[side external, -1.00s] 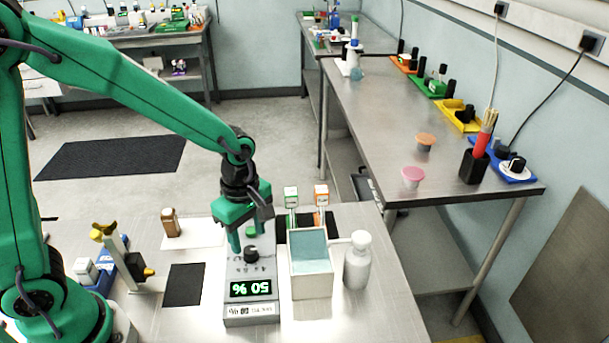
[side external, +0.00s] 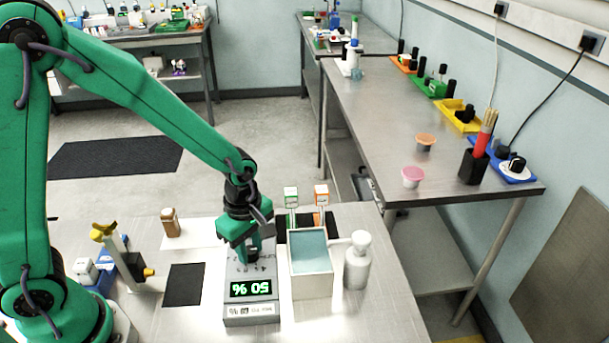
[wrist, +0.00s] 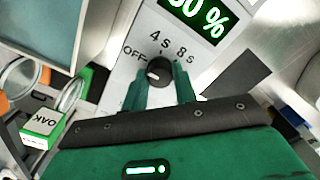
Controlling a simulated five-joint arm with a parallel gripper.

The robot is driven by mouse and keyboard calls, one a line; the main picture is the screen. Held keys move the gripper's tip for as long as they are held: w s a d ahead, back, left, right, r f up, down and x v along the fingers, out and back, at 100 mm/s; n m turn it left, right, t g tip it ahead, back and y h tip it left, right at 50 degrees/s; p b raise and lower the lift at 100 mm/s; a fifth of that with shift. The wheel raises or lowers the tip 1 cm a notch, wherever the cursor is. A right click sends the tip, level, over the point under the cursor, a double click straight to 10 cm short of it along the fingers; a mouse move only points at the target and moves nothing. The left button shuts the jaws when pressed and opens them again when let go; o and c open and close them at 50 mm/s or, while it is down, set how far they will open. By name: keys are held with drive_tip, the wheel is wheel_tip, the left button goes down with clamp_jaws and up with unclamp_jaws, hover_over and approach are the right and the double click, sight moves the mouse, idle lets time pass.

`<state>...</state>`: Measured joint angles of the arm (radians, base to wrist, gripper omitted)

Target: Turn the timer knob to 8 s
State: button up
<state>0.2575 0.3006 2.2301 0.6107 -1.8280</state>
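The timer knob (wrist: 158,71) is small, round and dark, on a grey module (side external: 251,310) with a green-lit display (side external: 250,289) reading 50 %. Labels OFF, 4 s and 8 s ring the knob. Its light pointer mark is turned to the left, toward OFF. My gripper (wrist: 160,85) is down at the knob, with a green finger close against each side; it looks shut on it. In the side view my gripper (side external: 252,252) hides the knob.
A white box with a bluish top (side external: 311,281) stands close to the module's right, with a white bottle (side external: 358,262) beyond. Green (side external: 291,198) and orange (side external: 322,196) labelled tags stand behind. A yellow-topped stand (side external: 122,252) is at left; a dark mat (side external: 184,285) lies between.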

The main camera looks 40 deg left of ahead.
drive_tip(key=shift+m, duration=0.3)
drive_tip(key=m, duration=0.6)
drive_tip(key=shift+m, duration=0.3)
drive_tip(key=m, duration=1.1)
drive_tip(key=shift+m, duration=0.4)
drive_tip(key=m, duration=0.4)
drive_tip(key=shift+m, duration=0.4)
drive_tip(key=o, duration=1)
